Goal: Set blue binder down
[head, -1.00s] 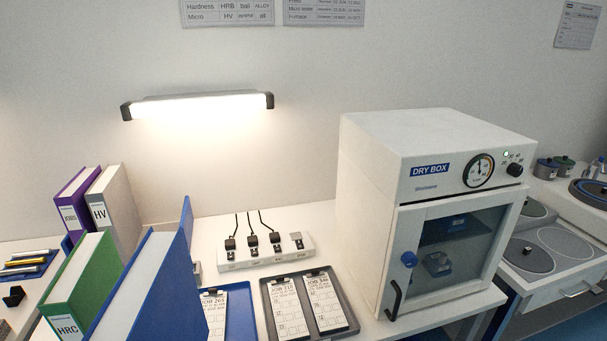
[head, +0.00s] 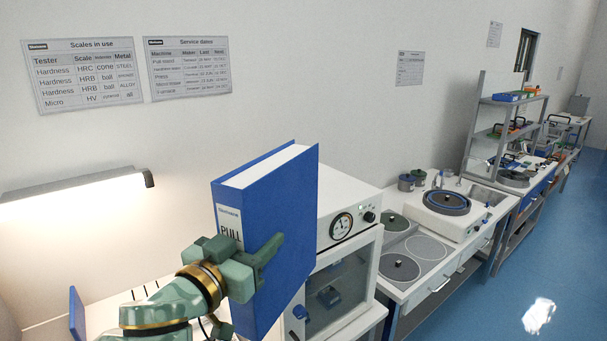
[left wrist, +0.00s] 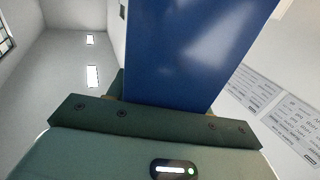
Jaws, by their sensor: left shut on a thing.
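The blue binder (head: 279,230) is upright, slightly tilted, with a white spine label reading "PULL". It is held up in front of the dry box. My left gripper (head: 245,258) is shut on its lower spine side, with one finger on the blue cover. In the left wrist view the binder's blue cover (left wrist: 195,55) rises from between the jaws. My right gripper is not in view.
The white dry box (head: 345,195) stands behind the binder, partly covered by it. A blue upright panel (head: 77,315) stands at lower left. A bench with grey discs (head: 432,248) is to the right, then a shelf unit (head: 510,100). Blue floor is clear at right.

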